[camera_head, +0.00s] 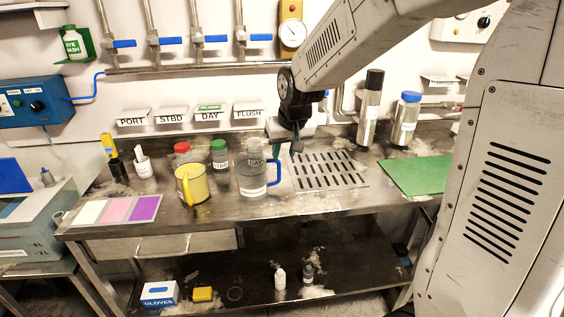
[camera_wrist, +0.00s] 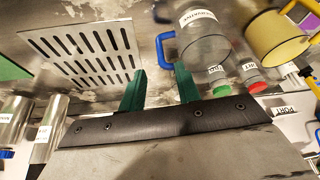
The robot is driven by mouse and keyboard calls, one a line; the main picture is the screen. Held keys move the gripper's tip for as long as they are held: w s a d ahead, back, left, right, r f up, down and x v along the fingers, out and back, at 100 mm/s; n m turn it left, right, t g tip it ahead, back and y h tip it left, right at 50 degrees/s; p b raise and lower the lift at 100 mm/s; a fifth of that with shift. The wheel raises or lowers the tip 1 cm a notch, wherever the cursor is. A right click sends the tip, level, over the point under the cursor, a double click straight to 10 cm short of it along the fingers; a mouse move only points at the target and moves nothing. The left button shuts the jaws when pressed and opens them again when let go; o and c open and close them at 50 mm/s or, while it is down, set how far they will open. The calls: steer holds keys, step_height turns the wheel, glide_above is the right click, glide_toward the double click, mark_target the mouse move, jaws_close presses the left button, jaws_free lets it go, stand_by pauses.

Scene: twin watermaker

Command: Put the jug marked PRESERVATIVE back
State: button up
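A clear jug (camera_head: 252,180) with a blue handle (camera_head: 274,173) stands upright on the steel bench. My gripper (camera_head: 296,146) is above the bench, just right of and behind the clear jug. In the wrist view my gripper (camera_wrist: 159,76) has its two green fingers apart with nothing between them. The blue handle (camera_wrist: 164,48) shows just beyond the fingertips, and the clear jug (camera_wrist: 204,40) is to their right.
Red-lidded (camera_head: 182,149) and green-lidded (camera_head: 218,147) jars stand behind the jugs. A slotted drain plate (camera_head: 325,184) lies right of the clear jug, then a green mat (camera_head: 415,176). Two steel bottles (camera_head: 371,110) stand at the back right. Coloured cards (camera_head: 117,209) lie front left.

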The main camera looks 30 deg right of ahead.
steer(key=s+a+r+g, duration=0.1)
steer(key=s+a+r, duration=0.1)
steer(key=s, duration=1.3)
steer(key=s+a+r+n+g, duration=0.1)
steer(key=s+a+r+g, duration=0.1)
steer(key=s, duration=1.4)
steer(key=shift+s+r, duration=0.2)
steer(key=shift+r, duration=0.35)
